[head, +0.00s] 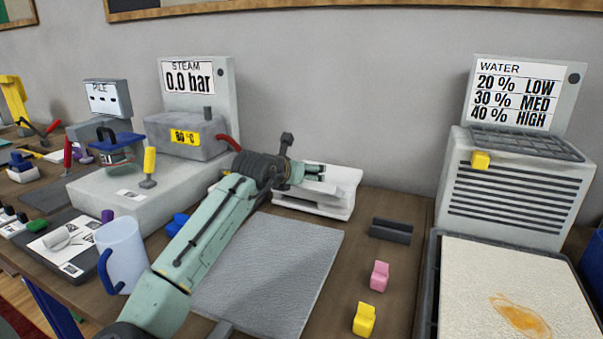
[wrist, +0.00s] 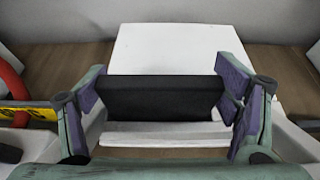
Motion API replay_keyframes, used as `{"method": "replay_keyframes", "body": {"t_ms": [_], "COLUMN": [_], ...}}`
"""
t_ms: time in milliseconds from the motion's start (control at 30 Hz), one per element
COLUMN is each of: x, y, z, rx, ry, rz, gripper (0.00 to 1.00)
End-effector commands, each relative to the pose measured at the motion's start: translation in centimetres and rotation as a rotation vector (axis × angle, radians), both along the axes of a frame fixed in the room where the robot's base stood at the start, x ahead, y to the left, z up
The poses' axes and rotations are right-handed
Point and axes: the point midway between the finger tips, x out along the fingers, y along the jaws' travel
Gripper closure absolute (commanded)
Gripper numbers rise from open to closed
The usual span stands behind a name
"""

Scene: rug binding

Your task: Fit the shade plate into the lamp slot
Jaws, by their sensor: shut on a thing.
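My gripper (head: 316,173) is at the white lamp-like unit (head: 340,188) at the back middle of the table. In the wrist view my gripper (wrist: 160,98) has its two fingers on the ends of a black plate (wrist: 160,99), which I take for the shade plate, held level lengthwise. The white unit's flat panel (wrist: 178,50) rises behind the plate, and a white ledge (wrist: 165,134) shows below it. The slot itself is hidden, so I cannot tell whether the plate sits in it or is above it. In the head view the plate is barely visible.
A dark grooved block (head: 390,231), a pink block (head: 379,276) and a yellow block (head: 364,319) stand right of the grey mat (head: 275,270). A steam unit (head: 185,135) stands left of my arm, a water unit (head: 515,185) at right. A mug (head: 122,255) stands front left.

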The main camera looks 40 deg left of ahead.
Motion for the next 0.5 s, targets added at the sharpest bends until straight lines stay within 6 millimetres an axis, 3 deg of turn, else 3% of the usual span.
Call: {"method": "replay_keyframes", "body": {"t_ms": [400,433,500], "x": [-0.01,-0.01,-0.01], "y": [-0.01,-0.01,-0.02], "z": [-1.12,-1.15,-1.09], "rx": [0.0,0.0,0.001], "ry": [-0.002,-0.001,-0.001], "rz": [0.0,0.0,0.0], "gripper": [0.47,0.17,0.13]}}
